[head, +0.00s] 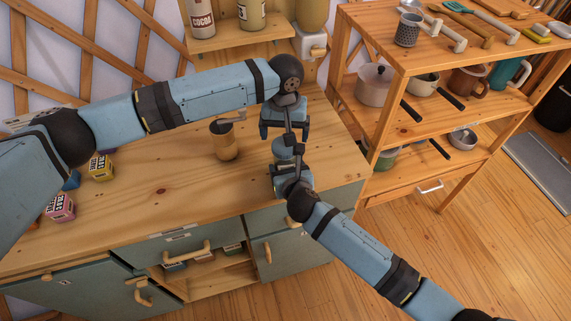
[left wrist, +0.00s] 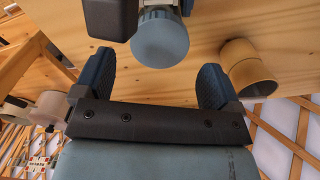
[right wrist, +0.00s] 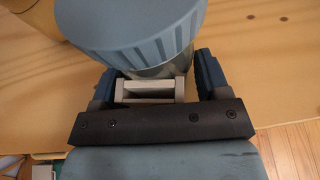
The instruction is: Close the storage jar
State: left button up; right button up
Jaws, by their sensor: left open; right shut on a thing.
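The storage jar has a round ribbed blue lid (right wrist: 135,28) above a shiny clear or metallic body (right wrist: 165,70). It stands near the counter's right end, and the lid (head: 284,148) is partly hidden by my arms in the head view. My right gripper (right wrist: 155,70) is shut on the jar, with a finger on either side of its body. My left gripper (head: 285,128) is open and empty. In the left wrist view, the lid (left wrist: 160,38) lies beyond my open left fingers, apart from them. I cannot tell whether the lid is fully seated.
A wooden grinder with a crank (head: 226,145) stands left of the jar. A cocoa tin (head: 201,18) is on the back shelf. A wooden rack (head: 390,60) with pots stands right. The counter's front middle (head: 150,200) is clear.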

pick_arm(q)
jog(key=shift+f, duration=2.35)
jog(key=c, duration=0.9)
jog(key=o, duration=1)
jog(key=shift+c, duration=0.2)
jog(key=shift+r, duration=0.1)
jog(key=shift+r, duration=2.2)
